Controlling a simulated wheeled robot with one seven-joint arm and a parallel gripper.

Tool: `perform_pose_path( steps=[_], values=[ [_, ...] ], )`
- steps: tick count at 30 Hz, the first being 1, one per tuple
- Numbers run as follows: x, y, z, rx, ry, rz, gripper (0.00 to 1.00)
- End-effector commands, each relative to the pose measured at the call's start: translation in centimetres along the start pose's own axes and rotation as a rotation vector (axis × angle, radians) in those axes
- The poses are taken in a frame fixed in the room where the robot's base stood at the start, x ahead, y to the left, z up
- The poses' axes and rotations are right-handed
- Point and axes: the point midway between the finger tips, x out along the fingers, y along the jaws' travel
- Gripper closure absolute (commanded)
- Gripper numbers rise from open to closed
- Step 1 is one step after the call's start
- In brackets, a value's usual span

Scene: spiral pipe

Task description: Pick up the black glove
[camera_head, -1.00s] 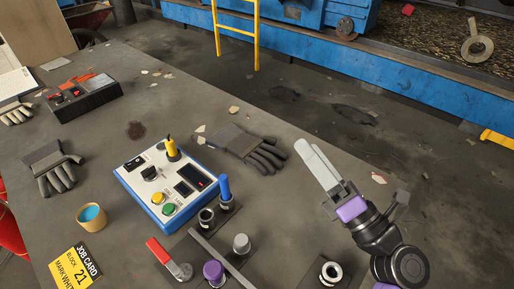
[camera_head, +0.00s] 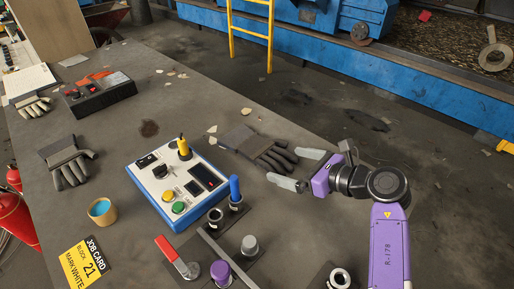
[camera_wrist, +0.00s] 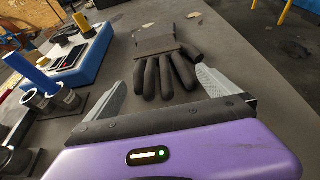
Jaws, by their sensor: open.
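The black glove (camera_head: 258,148) lies flat on the grey table, right of the white and blue control box. Its fingers point toward my gripper (camera_head: 285,166), which is open and empty at the fingertip end of the glove. In the wrist view the black glove (camera_wrist: 160,66) lies ahead, between and beyond the two grey jaws, with its cuff at the far end. I cannot tell if the jaws touch it. A second dark glove (camera_head: 66,162) lies at the left of the table.
The control box (camera_head: 178,180) with a yellow knob is left of the glove. A blue peg (camera_head: 235,188), a purple knob (camera_head: 221,271) and a red handle (camera_head: 176,258) stand nearer. The table's right edge is close behind the glove.

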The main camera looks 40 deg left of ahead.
Motion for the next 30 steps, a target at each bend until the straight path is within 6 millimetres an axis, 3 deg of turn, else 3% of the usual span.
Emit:
perform_pose_path(
  steps=[6,14,23,30],
  values=[
    [2.5,0.1,0.1,0.001,0.000,0.001,0.00],
    [2.7,0.0,0.0,0.001,-0.001,-0.001,0.00],
    [2.7,0.0,0.0,0.002,-0.001,-0.001,0.57],
    [2.6,0.0,0.1,0.001,-0.002,-0.001,0.60]
  ],
)
